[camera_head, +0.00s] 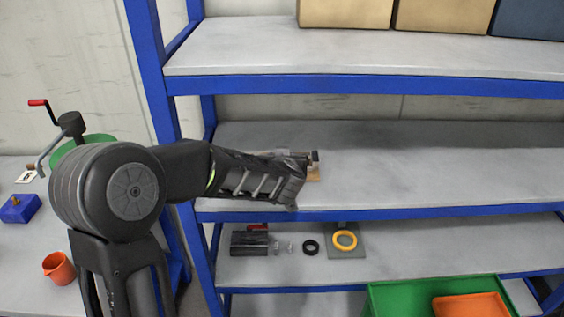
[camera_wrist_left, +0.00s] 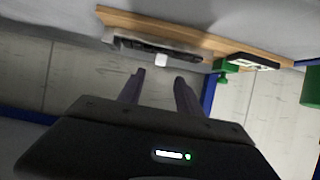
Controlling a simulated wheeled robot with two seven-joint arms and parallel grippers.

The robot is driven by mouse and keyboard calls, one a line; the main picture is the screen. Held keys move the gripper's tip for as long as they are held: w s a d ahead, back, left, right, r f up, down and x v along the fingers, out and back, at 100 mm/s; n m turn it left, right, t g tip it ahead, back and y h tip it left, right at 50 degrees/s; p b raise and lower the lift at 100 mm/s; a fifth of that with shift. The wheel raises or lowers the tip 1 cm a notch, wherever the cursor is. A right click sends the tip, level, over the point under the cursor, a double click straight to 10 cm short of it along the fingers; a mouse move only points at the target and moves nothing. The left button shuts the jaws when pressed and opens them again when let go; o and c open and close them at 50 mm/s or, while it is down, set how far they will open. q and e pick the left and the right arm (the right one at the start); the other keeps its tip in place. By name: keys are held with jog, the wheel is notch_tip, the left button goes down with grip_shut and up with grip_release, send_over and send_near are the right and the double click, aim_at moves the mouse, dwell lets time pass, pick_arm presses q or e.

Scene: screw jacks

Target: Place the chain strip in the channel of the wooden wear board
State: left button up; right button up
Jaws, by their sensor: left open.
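The wooden wear board (camera_head: 314,174) lies on the middle shelf, mostly hidden behind my left forearm in the head view. In the left wrist view the board (camera_wrist_left: 205,38) runs across the top as a tan strip. A dark strip in a grey holder (camera_wrist_left: 160,46) lies along it, with a small white block (camera_wrist_left: 161,61) at its near side; I cannot tell if the dark strip is the chain strip. My left gripper (camera_wrist_left: 158,78) is open and empty, its fingertips just short of the white block. My right gripper is not in view.
A black-and-white piece (camera_wrist_left: 252,61) sits at the board's other end. The lower shelf (camera_head: 400,240) holds a dark box (camera_head: 249,243), a black ring (camera_head: 311,247) and a yellow ring (camera_head: 345,240). A green crate (camera_head: 395,296) stands below. The middle shelf right of the board is clear.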

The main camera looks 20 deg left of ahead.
pick_arm(q)
jog(key=shift+v, duration=2.2)
